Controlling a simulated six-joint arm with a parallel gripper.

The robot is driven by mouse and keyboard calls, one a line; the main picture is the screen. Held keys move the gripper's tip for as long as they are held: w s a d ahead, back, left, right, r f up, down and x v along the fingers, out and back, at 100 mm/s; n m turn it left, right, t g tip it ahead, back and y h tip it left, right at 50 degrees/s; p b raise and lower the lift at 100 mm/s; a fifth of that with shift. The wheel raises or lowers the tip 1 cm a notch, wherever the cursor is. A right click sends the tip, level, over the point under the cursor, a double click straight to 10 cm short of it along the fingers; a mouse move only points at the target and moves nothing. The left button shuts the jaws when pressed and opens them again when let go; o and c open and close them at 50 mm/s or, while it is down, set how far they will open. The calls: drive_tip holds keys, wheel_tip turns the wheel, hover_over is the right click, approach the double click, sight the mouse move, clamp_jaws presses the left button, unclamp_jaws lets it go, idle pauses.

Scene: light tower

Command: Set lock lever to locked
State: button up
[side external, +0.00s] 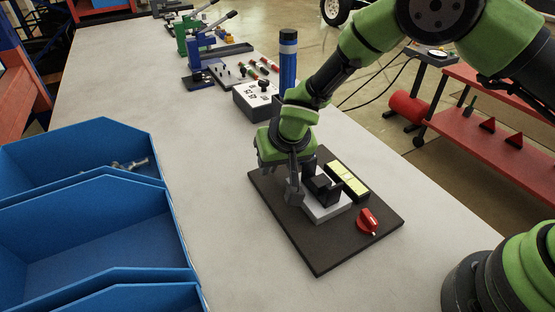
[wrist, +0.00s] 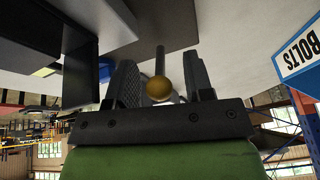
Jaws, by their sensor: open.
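The lock lever (wrist: 159,62) shows in the wrist view as a thin dark rod ending in a yellow ball (wrist: 159,88). My gripper (wrist: 160,76) is open, with one finger on each side of the ball; I cannot tell whether either touches it. In the side view my gripper (side external: 297,187) is low over the left part of a dark baseplate (side external: 318,254), beside a white block with a black housing (side external: 322,189). The lever is hidden behind my gripper there, so its position is unclear.
A red knob (side external: 367,221) and a pale yellow panel (side external: 349,181) share the baseplate. Blue bins (side external: 95,240) stand at the left. A control box (side external: 257,101) and a blue cylinder (side external: 288,65) stand behind. The tabletop between bins and baseplate is clear.

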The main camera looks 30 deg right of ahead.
clamp_jaws()
drive_tip(key=shift+w+d+g, duration=0.2)
drive_tip(key=shift+w+g, duration=0.05)
drive_tip(key=shift+g, duration=0.05)
drive_tip(key=shift+w+a+r+g, duration=0.1)
drive_tip(key=shift+w+g, duration=0.2)
drive_tip(key=shift+g, duration=0.35)
drive_tip(key=shift+w+r+g, duration=0.1)
drive_tip(key=shift+w+g, duration=0.15)
drive_tip(key=shift+g, duration=0.7)
drive_tip(key=shift+a, duration=0.1)
